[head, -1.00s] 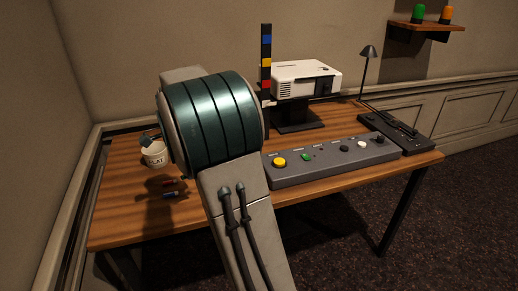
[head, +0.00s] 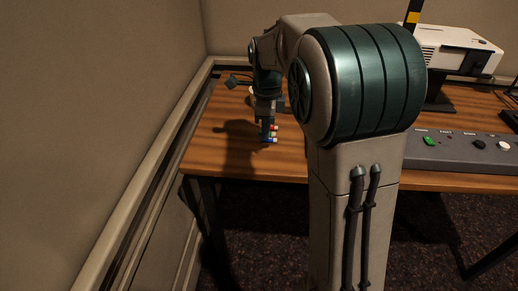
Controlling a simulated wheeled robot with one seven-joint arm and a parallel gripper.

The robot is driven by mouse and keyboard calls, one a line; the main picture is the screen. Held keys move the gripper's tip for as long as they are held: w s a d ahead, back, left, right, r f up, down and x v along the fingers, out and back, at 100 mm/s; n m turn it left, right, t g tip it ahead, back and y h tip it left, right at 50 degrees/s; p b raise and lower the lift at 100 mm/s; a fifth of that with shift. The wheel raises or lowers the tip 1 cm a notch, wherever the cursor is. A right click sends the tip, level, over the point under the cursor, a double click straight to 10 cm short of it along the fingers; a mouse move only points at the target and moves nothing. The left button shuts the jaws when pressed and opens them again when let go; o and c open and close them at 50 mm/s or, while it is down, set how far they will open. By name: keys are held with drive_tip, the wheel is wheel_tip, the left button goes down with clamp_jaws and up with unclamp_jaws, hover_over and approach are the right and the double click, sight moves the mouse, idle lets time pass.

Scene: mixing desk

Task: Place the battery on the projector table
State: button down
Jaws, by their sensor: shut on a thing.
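My gripper (head: 267,133) points down at the left part of the wooden projector table (head: 213,142), with its fingertips low over the top. It is shut on a small battery (head: 271,140) with a blue part, mostly hidden by the fingers. Another small piece with a red end (head: 274,128) shows right beside the fingers. It is too small to tell whether the battery touches the wood. The white projector (head: 450,50) stands on a black stand (head: 440,97) at the right.
A grey control panel (head: 455,151) with buttons lies along the right front of the table. The wall closes in on the left. Bare wood lies left of the gripper.

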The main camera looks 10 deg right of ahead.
sight(257, 155)
drive_tip(key=a+f, duration=0.1)
drive_tip(key=a, duration=0.1)
drive_tip(key=shift+s+a+f, duration=0.3)
drive_tip(key=shift+s+f, duration=0.1)
drive_tip(key=shift+f+b, duration=0.8)
drive_tip(key=shift+f, duration=1.15)
drive_tip(key=shift+f, duration=0.15)
drive_tip(key=c, duration=1.5)
unclamp_jaws()
drive_tip(key=shift+o, duration=0.2)
